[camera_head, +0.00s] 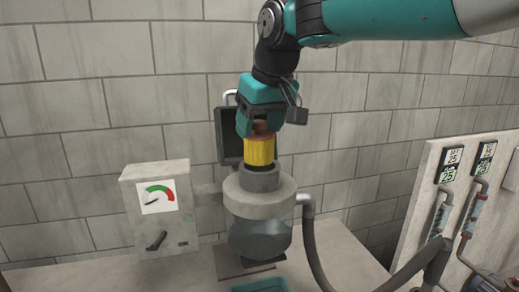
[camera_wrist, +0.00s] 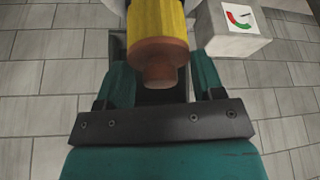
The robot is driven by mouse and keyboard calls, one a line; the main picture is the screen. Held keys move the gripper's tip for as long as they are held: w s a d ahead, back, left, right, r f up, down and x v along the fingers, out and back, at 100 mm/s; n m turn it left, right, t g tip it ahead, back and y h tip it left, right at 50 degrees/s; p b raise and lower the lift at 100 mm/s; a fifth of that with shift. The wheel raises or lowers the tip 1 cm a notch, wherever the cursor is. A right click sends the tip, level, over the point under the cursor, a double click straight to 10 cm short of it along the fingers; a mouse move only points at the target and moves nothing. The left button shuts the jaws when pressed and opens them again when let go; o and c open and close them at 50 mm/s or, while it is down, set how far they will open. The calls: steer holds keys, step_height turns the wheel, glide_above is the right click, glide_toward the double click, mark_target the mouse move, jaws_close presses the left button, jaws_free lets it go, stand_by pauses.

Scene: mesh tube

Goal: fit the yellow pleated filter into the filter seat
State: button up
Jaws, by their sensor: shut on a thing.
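The yellow pleated filter (camera_head: 260,152) hangs upright below my gripper (camera_head: 262,124). Its brown end knob lies between my fingers, and my gripper is shut on it. In the wrist view the filter (camera_wrist: 158,20) is at the top centre, with the brown knob between the teal fingers of my gripper (camera_wrist: 160,72). The filter seat is the grey collar (camera_head: 260,180) on top of the round housing, directly under the filter. The filter's lower end appears at the collar's top. I cannot tell whether it touches or is inside, since the collar's opening is hidden.
A grey box with a dial gauge (camera_head: 157,197) stands left of the housing. A dark panel (camera_head: 228,135) is behind my gripper. A hose (camera_head: 312,245) leaves the housing's right side. A panel with displays (camera_head: 452,157) is at the right. A teal tray (camera_head: 260,286) lies in front.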

mark_target(260, 148)
steer(key=shift+f, duration=0.75)
step_height(260, 148, down, 3)
steer(key=shift+s+r, duration=0.15)
steer(key=shift+c, duration=1.3)
steer(key=shift+f, duration=0.5)
steer(key=shift+c, duration=1)
steer(key=o, duration=1.4)
steer(key=shift+r, duration=0.1)
steer(key=shift+r, duration=0.1)
